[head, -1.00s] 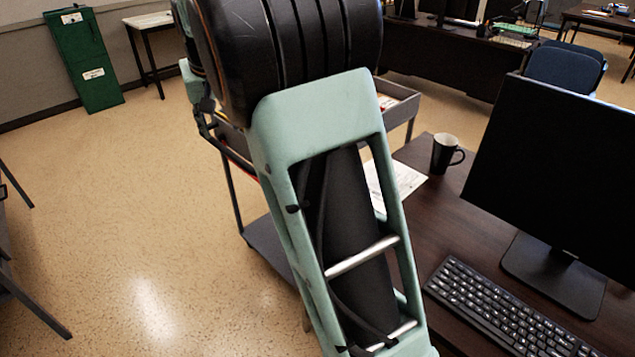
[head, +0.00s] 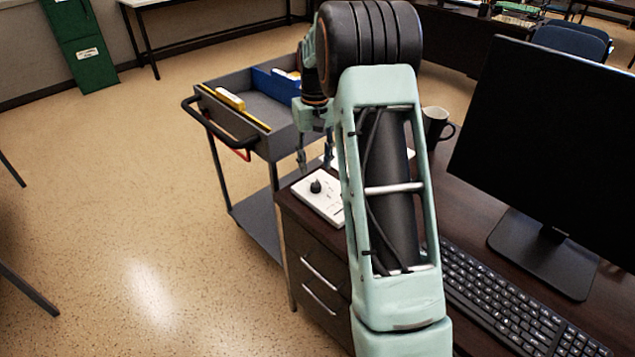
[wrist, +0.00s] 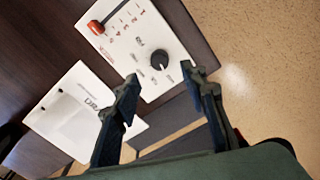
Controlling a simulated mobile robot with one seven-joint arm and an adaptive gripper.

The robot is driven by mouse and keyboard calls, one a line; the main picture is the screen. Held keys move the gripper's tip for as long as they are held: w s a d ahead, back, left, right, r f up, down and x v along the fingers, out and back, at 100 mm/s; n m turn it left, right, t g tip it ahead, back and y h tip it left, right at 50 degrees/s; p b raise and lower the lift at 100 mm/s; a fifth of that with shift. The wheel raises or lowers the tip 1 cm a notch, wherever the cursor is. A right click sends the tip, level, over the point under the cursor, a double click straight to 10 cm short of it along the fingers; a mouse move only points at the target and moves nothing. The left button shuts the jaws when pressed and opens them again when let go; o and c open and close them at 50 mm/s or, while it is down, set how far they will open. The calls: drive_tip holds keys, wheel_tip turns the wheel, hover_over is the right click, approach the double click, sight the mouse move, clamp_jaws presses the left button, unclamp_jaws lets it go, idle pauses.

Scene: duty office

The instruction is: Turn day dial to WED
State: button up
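A white panel (head: 323,204) lies on the near-left corner of the desk, with a round black dial (head: 316,187) on it. In the wrist view the panel (wrist: 125,48) shows the dial (wrist: 159,60) with small labels around it, too small to read for certain. A slider with a red-orange knob (wrist: 96,27) and a row of numbers is at the panel's other end. My gripper (wrist: 160,75) is open and empty. In that view the dial appears between and just beyond its fingertips. It looks apart from the dial, above the panel.
A paper (wrist: 75,112) lies on the desk beside the panel. A mug (head: 434,124), a keyboard (head: 515,305) and a monitor (head: 545,145) stand to the right. A grey cart (head: 262,140) with a blue bin (head: 276,84) is behind the desk's corner.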

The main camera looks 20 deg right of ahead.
sight(316, 184)
wheel_tip(316, 184, down, 7)
drive_tip(key=shift+r+b, duration=0.1)
drive_tip(key=shift+b, duration=0.2)
clamp_jaws()
